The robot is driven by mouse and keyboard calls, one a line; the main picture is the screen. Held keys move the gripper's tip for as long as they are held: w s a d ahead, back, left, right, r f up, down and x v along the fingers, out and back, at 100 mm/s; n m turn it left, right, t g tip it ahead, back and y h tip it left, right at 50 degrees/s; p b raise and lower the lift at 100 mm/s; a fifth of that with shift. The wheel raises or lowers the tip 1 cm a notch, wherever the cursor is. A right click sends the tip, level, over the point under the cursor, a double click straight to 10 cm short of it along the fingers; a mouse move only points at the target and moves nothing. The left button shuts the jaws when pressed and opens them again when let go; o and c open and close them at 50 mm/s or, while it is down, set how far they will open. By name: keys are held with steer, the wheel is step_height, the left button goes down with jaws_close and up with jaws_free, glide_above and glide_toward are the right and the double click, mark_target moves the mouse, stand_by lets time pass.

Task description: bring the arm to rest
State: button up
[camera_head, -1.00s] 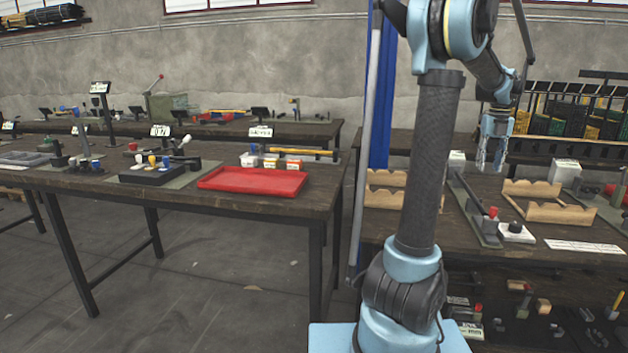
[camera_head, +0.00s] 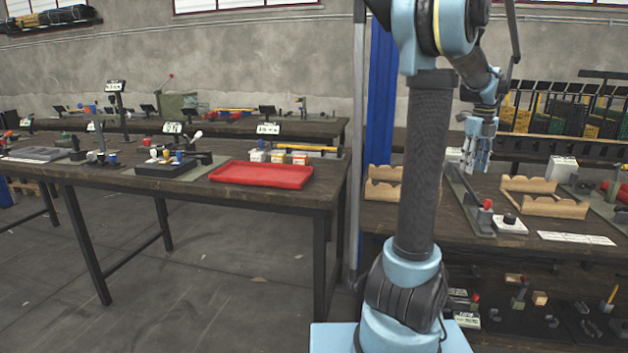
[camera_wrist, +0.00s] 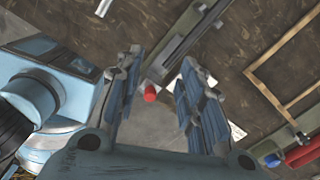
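My gripper (camera_head: 477,158) hangs over the right-hand bench (camera_head: 462,228), its fingers pointing down. In the wrist view my gripper (camera_wrist: 155,80) has its two blue fingers spread apart with nothing between them. Below the fingers, a press with a grey bar and a red knob (camera_wrist: 150,93) shows on the bench. In the head view this red-knobbed press (camera_head: 487,205) stands just below and to the right of my gripper. My arm rises from its base and bends over at the top.
A red tray (camera_head: 262,174) lies on the left bench (camera_head: 330,190), near small boxes and presses. Wooden racks (camera_head: 530,196) and a white block with a black knob (camera_head: 509,224) are on the right bench. A blue post (camera_head: 380,100) stands behind my arm.

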steer(key=s+a+f+n, duration=0.2)
steer(key=s+a+n, duration=0.1)
steer(key=a+n, duration=0.3)
steer(key=s+a+f+n+t, duration=0.1)
steer(key=s+a+f+n, duration=0.15)
steer(key=a+n, duration=0.4)
steer(key=s+a+f+n, duration=0.1)
steer(key=s+a+n, duration=0.2)
steer(key=a, duration=0.5)
steer(key=s+a+f+n+t, duration=0.1)
steer(key=s+a+f+n, duration=1.1)
steer(key=n, duration=0.6)
step_height(320, 180, down, 2)
steer(key=shift+s+f, duration=0.1)
steer(key=shift+s, duration=0.85)
steer(key=shift+n, duration=0.25)
